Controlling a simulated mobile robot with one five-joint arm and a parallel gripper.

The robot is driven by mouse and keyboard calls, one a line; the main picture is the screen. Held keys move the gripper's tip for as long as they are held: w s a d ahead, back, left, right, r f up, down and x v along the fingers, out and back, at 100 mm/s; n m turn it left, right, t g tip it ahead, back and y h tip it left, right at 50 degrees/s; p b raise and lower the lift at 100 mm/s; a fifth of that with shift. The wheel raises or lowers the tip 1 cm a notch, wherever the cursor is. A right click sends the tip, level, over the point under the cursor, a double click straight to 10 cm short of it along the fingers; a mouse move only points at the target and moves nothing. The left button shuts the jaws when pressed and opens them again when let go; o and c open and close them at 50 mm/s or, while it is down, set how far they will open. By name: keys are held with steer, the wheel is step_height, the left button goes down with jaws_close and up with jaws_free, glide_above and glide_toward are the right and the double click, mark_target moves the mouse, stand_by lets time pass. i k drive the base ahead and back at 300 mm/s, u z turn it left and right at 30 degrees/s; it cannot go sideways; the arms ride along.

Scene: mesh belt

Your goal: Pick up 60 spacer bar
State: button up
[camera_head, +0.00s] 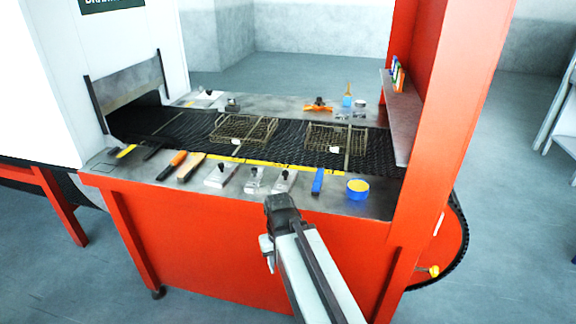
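Three grey metal bars with black knobs lie on the front ledge of the belt machine: a left one (222,174), a middle one (253,181) and a right one (284,181). They look like spacer bars, but I cannot read any number, so I cannot tell which is the 60. The left one looks largest. My arm reaches up from the bottom edge. My gripper (268,252) seems to hang at its end, in front of the red panel and below the ledge, apart from the bars. Its fingers are too small to tell open or shut.
A blue bar (318,181) and a yellow-and-blue roll (357,189) lie right of the bars; an orange-handled tool (176,160) lies left. Two wire baskets (243,130) (335,137) sit on the black mesh belt (185,128). A red post (445,130) stands at right.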

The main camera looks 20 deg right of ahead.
mark_target(286, 182)
steer(key=z, duration=3.1)
steer(key=k, duration=2.7)
steer(key=u, duration=2.25)
steer(key=i, duration=1)
